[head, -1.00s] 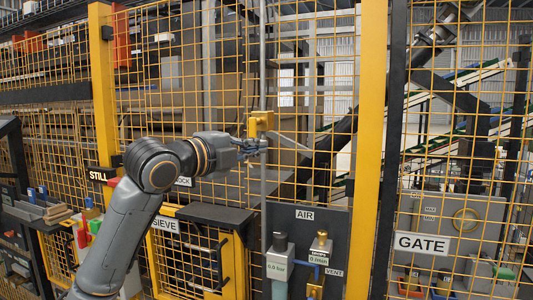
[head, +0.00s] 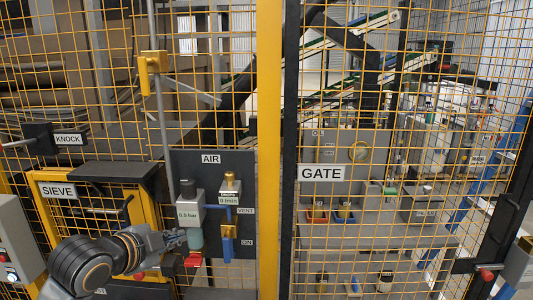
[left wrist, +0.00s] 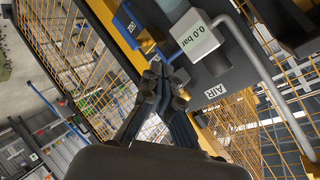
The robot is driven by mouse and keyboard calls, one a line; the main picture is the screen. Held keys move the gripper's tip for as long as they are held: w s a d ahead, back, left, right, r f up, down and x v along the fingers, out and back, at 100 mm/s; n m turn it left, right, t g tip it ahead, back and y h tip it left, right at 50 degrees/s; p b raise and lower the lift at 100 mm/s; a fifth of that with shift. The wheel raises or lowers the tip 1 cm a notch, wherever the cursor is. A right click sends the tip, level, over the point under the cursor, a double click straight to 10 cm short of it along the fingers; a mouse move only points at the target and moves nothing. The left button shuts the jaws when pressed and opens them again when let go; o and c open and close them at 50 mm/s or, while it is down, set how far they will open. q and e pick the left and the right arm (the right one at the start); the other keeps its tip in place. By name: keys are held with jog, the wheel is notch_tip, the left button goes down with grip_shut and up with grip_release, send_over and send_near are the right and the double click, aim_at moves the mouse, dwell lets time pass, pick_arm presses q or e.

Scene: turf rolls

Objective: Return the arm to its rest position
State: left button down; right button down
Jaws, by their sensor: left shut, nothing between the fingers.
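My left arm (head: 95,262) comes in from the lower left of the head view. My left gripper (head: 180,238) is shut and empty, in front of the AIR panel (head: 180,163), close to the lower part of the 0.0 bar gauge unit (head: 190,212). In the left wrist view the shut fingers (left wrist: 158,72) point at the panel, with the gauge (left wrist: 196,38) just beyond and to the right. I cannot tell whether the fingers touch anything. My right gripper is not in view.
A yellow valve (head: 150,68) sits on the grey pipe above. A blue-handled valve (head: 228,240) is right of the gripper. The SIEVE door (head: 95,200), KNOCK box (head: 42,138) and GATE sign (head: 321,173) are on or by the yellow mesh fence. A control box (head: 14,245) stands left.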

pick_arm(q)
jog(key=s+d+f+n+g+y, duration=0.1)
jog(key=s+f+n+g, duration=0.15)
jog(key=s+f, duration=0.6)
jog(key=s+f+n+g+y, duration=0.15)
jog(key=s+f+n, duration=0.3)
jog(key=f, duration=0.75)
jog(key=s+a+f+n+g+y, duration=0.1)
jog(key=s+f+n+g, duration=0.3)
jog(key=s, duration=0.6)
jog(key=s+a+f+n+g+y, duration=0.1)
jog(key=s+f+n, duration=0.2)
jog(key=s+f, duration=0.5)
notch_tip(320, 180, down, 23)
jog(key=s, duration=0.2)
jog(key=s+a+f+g+b, duration=0.1)
jog(key=s+a+f+g, duration=0.1)
jog(key=s+f, duration=1.5)
jog(key=shift+s+a+f+m+b, duration=0.3)
jog(key=shift+s+f+m, duration=0.1)
jog(key=shift+f, duration=0.55)
